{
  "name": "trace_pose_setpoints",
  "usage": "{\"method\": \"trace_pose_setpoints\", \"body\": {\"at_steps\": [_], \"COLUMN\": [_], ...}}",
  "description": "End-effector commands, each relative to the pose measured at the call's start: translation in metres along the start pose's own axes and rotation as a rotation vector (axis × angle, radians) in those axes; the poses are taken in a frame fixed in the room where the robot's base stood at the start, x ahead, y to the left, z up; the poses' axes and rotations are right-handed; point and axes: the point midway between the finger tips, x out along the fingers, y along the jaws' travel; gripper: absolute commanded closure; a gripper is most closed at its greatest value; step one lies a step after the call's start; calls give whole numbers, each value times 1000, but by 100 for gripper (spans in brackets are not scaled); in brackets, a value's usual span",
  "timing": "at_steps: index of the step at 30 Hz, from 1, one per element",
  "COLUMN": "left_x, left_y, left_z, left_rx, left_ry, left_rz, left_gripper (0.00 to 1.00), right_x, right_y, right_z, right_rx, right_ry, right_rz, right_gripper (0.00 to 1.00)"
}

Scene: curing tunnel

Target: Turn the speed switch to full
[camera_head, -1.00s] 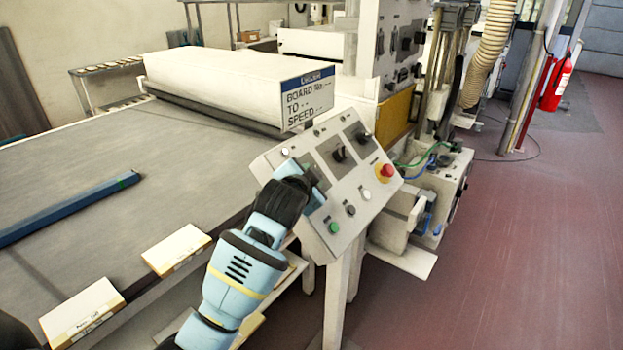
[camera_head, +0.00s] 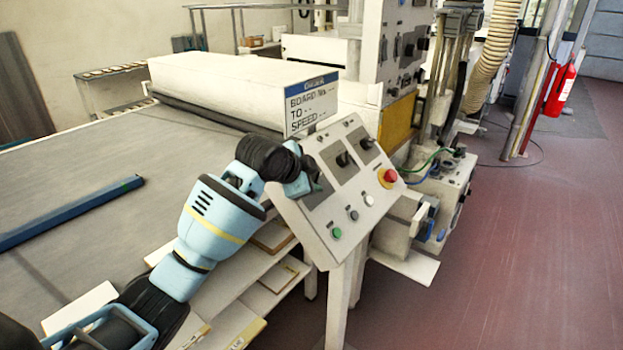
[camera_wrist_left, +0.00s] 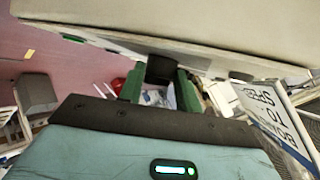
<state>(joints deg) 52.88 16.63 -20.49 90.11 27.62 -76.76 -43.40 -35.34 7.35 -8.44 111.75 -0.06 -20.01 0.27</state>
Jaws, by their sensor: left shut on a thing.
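A tilted, light grey control panel (camera_head: 355,220) stands on a post at the near corner of the belt machine. My left gripper (camera_head: 308,184) is at the panel's left switch, coming in from the left and covering that switch in the head view. In the left wrist view, the green fingers of my left gripper (camera_wrist_left: 158,88) are shut on a black switch knob (camera_wrist_left: 161,68). The knob's pointing direction and the panel's labels cannot be read. Two other black knobs, a middle one (camera_head: 344,159) and a right one (camera_head: 367,143), are free. My right gripper is not in view.
The panel also carries a red stop button (camera_head: 388,176), a green button (camera_head: 337,233) and two small buttons. A sign reading BOARD, TO and SPEED (camera_head: 312,103) stands behind it. Shelves with boxes lie below my left arm. The red floor (camera_head: 510,260) at right is clear.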

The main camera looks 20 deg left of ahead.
Motion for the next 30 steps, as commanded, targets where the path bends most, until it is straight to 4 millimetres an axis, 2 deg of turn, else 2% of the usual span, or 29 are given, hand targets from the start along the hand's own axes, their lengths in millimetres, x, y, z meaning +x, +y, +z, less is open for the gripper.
{"method": "trace_pose_setpoints", "body": {"at_steps": [10,11,15,25,30], "left_x": [0,0,0,-2,-17], "left_y": [-1,-1,-1,0,-1], "left_z": [1,1,0,0,1], "left_rx": [-1,-1,-1,0,1], "left_ry": [-1,-1,-1,0,0], "left_rz": [0,0,0,1,-1], "left_gripper": [89,64,45,45,45], "right_x": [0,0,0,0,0], "right_y": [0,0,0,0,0], "right_z": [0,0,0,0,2], "right_rx": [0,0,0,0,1], "right_ry": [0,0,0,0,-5], "right_rz": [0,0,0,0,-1], "right_gripper": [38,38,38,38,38]}}
